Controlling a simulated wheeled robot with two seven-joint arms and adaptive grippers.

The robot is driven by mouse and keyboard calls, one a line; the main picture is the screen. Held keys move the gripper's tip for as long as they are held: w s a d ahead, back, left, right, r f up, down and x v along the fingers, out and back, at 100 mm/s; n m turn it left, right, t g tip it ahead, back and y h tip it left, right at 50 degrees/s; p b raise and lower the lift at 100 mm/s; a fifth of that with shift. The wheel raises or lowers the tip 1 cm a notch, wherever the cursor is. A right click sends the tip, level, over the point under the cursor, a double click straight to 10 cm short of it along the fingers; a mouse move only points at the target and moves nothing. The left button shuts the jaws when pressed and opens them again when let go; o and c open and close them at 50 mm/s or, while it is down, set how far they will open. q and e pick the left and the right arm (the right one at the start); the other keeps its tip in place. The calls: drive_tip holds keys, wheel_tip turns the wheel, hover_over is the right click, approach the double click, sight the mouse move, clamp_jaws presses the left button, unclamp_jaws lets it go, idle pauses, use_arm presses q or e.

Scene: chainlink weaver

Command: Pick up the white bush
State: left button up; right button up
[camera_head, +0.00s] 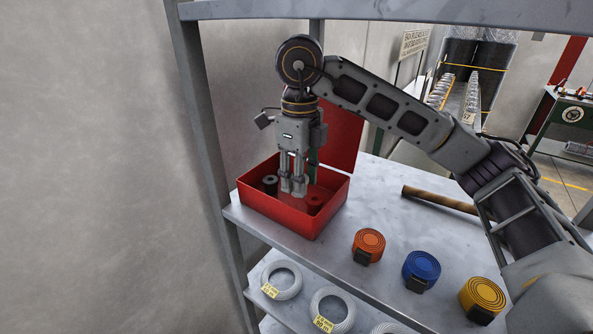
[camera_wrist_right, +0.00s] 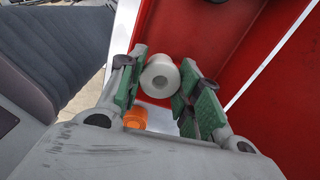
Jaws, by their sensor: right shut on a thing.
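The white bush (camera_wrist_right: 160,76) is a short round piece with a hole, seen between the green-padded fingers of my right gripper (camera_wrist_right: 165,85) in the right wrist view. The fingers are shut on it. In the head view my right gripper (camera_head: 293,191) points down into the open red box (camera_head: 290,222). The white bush is not clearly visible there, as the fingers hide it. My left gripper is not in view.
In the box, a black bush (camera_head: 270,184) stands left of the fingers and a red one (camera_head: 314,204) right. Orange (camera_head: 369,245), blue (camera_head: 421,270) and yellow (camera_head: 481,298) strap rolls and a wooden handle (camera_head: 440,199) lie on the shelf. A metal upright (camera_head: 205,150) stands left.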

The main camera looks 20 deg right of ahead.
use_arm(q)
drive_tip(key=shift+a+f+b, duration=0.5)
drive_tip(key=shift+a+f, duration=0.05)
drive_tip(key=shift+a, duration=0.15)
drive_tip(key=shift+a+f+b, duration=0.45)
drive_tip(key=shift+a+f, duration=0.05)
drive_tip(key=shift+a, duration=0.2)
use_arm(e)
drive_tip(key=s+a, duration=0.1)
drive_tip(key=s, duration=1.3)
drive_tip(key=shift+a, duration=0.35)
